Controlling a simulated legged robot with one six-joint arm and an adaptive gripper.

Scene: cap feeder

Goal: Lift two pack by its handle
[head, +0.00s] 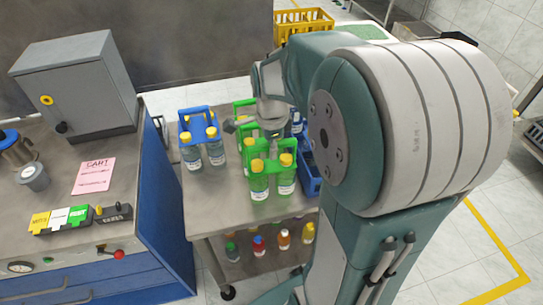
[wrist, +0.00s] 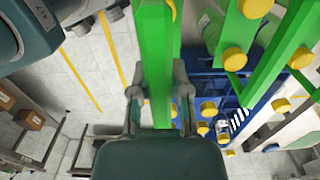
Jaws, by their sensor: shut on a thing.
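My gripper (wrist: 158,95) is shut on a green handle bar (wrist: 155,50), with one finger on each side of it in the wrist view. In the head view my gripper (head: 262,125) is over the cart among green two packs, partly hidden by my arm. The front green two pack (head: 272,180) holds two clear bottles with yellow caps and stands upright. More green handle parts (head: 244,108) show behind it; which pack the held bar belongs to is hard to tell there. A blue-handled two pack (head: 203,145) stands apart on the left.
The grey cart (head: 220,205) has several small bottles on its lower shelf. A blue crate (head: 311,180) lies right of the green packs. A bench (head: 85,225) with a grey cabinet (head: 75,85) stands left. A yellow crate (head: 303,24) is behind.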

